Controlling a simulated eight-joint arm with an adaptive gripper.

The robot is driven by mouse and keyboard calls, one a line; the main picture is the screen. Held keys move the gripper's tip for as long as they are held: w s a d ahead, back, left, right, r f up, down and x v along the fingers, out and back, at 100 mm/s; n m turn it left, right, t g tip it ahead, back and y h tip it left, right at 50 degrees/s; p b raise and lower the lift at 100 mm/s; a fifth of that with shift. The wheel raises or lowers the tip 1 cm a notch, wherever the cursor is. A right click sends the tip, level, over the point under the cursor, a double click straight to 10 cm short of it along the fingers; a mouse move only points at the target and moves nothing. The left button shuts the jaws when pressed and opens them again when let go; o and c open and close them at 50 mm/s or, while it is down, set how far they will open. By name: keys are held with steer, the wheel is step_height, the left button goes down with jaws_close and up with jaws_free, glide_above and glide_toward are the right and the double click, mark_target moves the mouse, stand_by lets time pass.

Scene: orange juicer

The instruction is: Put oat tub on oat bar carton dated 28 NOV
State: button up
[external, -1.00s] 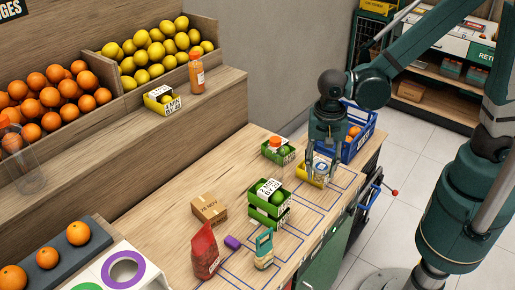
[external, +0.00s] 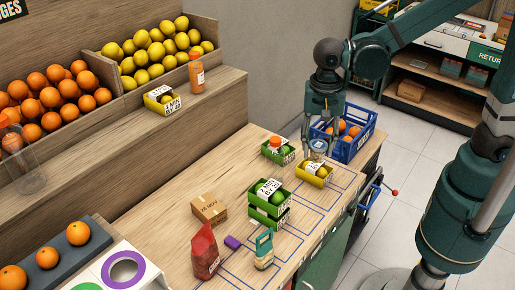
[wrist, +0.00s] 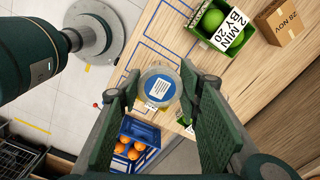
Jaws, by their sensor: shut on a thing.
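The oat tub, a round tub with a blue and white lid label, shows in the external view (external: 318,147) and in the wrist view (wrist: 159,87). My gripper (external: 319,151) is shut on it, with one finger on each side (wrist: 160,84). It holds the tub above the yellow fruit tray at the bench's far end. The brown oat bar carton (external: 208,208) sits on the wooden bench, left of the green trays. Its 28 NOV date reads in the wrist view (wrist: 283,22). Its top looks clear.
Stacked green fruit trays (external: 268,205) stand between the carton and my gripper. The yellow fruit tray (external: 314,175), another green tray (external: 278,153) and a blue crate of oranges (external: 357,146) are nearby. A red bag (external: 205,252) and teal-topped packet (external: 264,250) stand in front.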

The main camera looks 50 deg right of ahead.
steer(key=w+a+r+p, duration=0.2)
steer(key=w+a, duration=1.1)
steer(key=w, duration=0.1)
glide_above(208, 205)
step_height(208, 205, down, 8)
steer(key=shift+r+m+p, duration=0.25)
steer(key=shift+m+p, duration=0.05)
steer(key=shift+p, duration=0.1)
steer(key=shift+f, duration=3.1)
steer(key=shift+f, duration=1.85)
steer(key=shift+f, duration=0.2)
